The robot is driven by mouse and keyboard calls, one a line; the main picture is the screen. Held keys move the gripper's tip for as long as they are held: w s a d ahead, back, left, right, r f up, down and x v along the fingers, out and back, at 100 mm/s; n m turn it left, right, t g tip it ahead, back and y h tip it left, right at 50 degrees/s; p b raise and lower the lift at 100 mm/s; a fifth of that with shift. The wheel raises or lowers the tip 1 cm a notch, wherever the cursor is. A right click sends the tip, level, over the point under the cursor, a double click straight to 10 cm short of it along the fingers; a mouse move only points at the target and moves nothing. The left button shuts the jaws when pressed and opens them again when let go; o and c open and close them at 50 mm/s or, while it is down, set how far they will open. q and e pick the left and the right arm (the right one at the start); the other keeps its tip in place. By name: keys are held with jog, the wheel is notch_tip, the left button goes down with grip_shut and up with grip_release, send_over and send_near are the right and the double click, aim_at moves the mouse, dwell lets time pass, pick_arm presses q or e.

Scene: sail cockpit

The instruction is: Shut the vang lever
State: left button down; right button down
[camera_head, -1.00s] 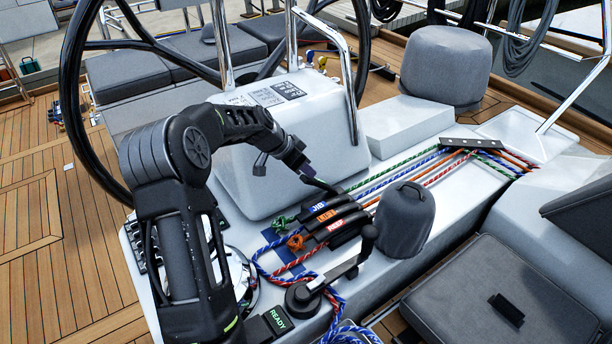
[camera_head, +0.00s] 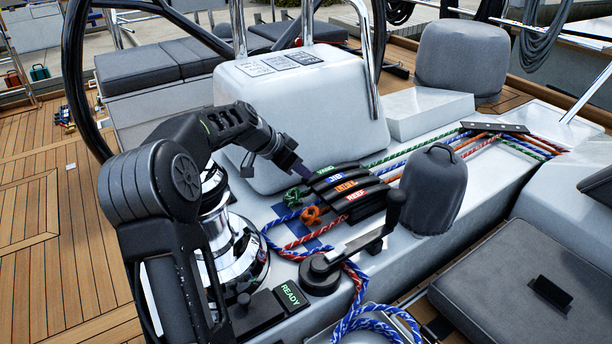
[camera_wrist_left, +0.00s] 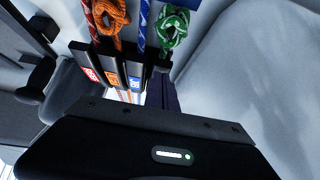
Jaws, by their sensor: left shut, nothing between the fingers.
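The vang lever (camera_head: 345,168) is the far one in a row of black clutch levers and carries a green VANG label. It appears to lie down, about level with its neighbours. A green rope (camera_head: 294,196) comes out at the near end; its knot (camera_wrist_left: 174,28) shows in the left wrist view. My left gripper (camera_head: 299,168) is shut and empty, just left of the vang lever's labelled end. I cannot tell whether it touches the lever. In the wrist view the fingers (camera_wrist_left: 161,94) are partly hidden by the gripper body. My right gripper is not in view.
The JIB, orange-labelled and REEF (camera_head: 367,198) levers lie beside it. A white console (camera_head: 300,110) stands behind. A grey covered winch (camera_head: 434,190) stands to the right, a winch handle (camera_head: 375,237) in front, and a chrome winch (camera_head: 236,250) near my left arm.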

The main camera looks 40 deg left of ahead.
pick_arm(q)
jog(key=shift+s+f+b, duration=0.15)
jog(key=shift+s+f, duration=0.1)
jog(key=shift+f, duration=0.25)
jog(key=shift+s+f+b, duration=0.15)
jog(key=shift+s+f, duration=0.05)
jog(key=shift+f, duration=0.3)
jog(key=w+r+v, duration=0.1)
jog(key=v, duration=0.7)
jog(key=shift+r, duration=0.2)
jog(key=shift+s+r, duration=0.1)
